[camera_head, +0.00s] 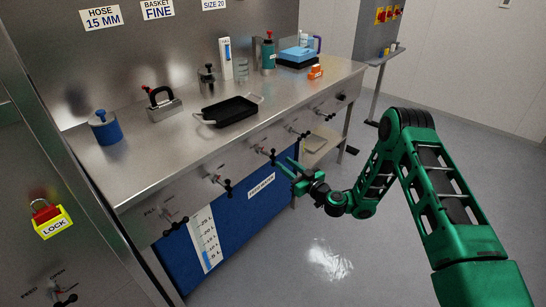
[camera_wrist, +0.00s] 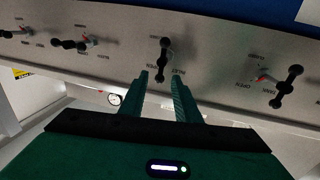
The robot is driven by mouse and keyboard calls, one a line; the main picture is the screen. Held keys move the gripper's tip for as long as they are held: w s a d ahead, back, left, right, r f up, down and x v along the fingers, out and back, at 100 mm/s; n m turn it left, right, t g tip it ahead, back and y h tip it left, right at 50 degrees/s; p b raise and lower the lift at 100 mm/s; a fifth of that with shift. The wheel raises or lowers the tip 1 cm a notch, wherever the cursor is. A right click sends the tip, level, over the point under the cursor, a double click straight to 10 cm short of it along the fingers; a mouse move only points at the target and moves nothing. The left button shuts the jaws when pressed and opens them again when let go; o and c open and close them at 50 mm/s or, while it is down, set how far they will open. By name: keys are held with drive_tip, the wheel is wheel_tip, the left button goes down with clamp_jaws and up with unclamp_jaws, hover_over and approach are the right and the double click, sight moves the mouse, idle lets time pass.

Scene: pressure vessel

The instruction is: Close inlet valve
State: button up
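The fingers of my gripper (camera_wrist: 160,77) are open and empty, with the handle's lower end showing between the tips. I cannot tell whether they touch it. Other valves sit to the left (camera_wrist: 72,42) and right (camera_wrist: 283,86), their handles turned differently.
A blue vessel front (camera_head: 245,200) with a level scale (camera_head: 205,238) is below the panel. On the worktop stand a black tray (camera_head: 230,111), a blue weight-like object (camera_head: 104,128) and bottles. A yellow lock tag (camera_head: 52,222) hangs at left.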

sight(273, 154)
drive_tip(key=shift+x, duration=4.3)
drive_tip(key=shift+c, duration=0.3)
clamp_jaws()
drive_tip(key=shift+r, duration=0.1)
drive_tip(key=shift+d, duration=0.1)
